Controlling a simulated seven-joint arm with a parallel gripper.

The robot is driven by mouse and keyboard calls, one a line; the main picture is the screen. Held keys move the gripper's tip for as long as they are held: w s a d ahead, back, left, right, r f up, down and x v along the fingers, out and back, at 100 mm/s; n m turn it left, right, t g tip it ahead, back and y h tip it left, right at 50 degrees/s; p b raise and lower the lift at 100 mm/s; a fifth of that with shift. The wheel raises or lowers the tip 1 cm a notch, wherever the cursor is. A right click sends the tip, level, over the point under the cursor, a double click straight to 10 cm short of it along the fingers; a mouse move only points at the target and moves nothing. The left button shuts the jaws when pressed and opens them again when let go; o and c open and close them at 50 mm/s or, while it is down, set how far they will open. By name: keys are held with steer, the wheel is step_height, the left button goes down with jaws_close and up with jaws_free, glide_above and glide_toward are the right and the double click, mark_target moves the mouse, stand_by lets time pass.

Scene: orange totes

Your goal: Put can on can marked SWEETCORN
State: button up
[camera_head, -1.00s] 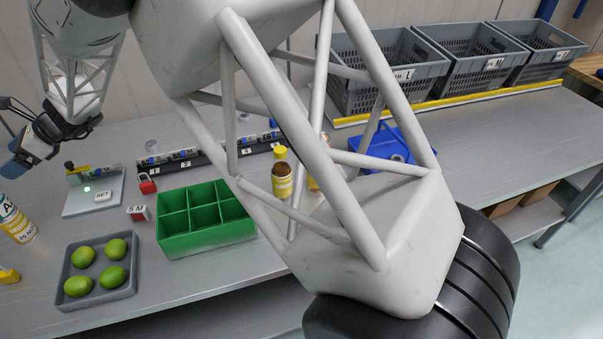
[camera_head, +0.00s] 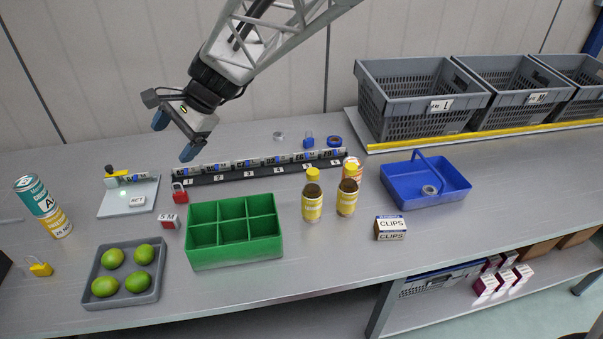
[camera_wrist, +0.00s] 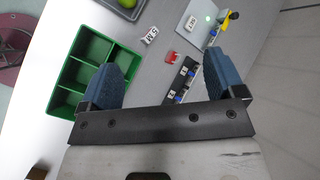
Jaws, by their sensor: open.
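My gripper (camera_head: 175,136) is open and empty, high above the back left of the bench; its blue fingers (camera_wrist: 166,62) stand wide apart in the wrist view. At the far left stands a can-like column, teal and marked A at the top (camera_head: 37,195), yellow and white below (camera_head: 58,223). I cannot tell whether it is one can or two stacked. Two brown containers with yellow labels (camera_head: 312,205) (camera_head: 347,203) stand right of the green box. An orange and white round thing (camera_head: 353,169) is partly hidden behind the right one. I cannot read SWEETCORN anywhere.
The green divided box (camera_head: 235,250) is mid-bench, left of it a grey tray (camera_head: 123,296) with limes. A black numbered rail (camera_head: 260,171) runs behind. A blue basket (camera_head: 425,183) and CLIPS box (camera_head: 391,228) are right. Grey crates (camera_head: 420,97) stand at the back right.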

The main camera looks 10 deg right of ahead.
steer(key=s+d+f+n+t+h, duration=0.1)
steer(key=s+d+n+h, duration=0.3)
steer(key=s+d, duration=0.8)
steer(key=s+d+f+n+t+h, duration=0.1)
steer(key=s+d+n+h, duration=0.3)
steer(key=s+d, duration=0.9)
steer(key=d+f, duration=0.1)
steer(key=d, duration=0.5)
steer(key=shift+s+d+f+t, duration=0.15)
steer(key=shift+d+f+t, duration=0.05)
steer(key=shift+d+t, duration=0.2)
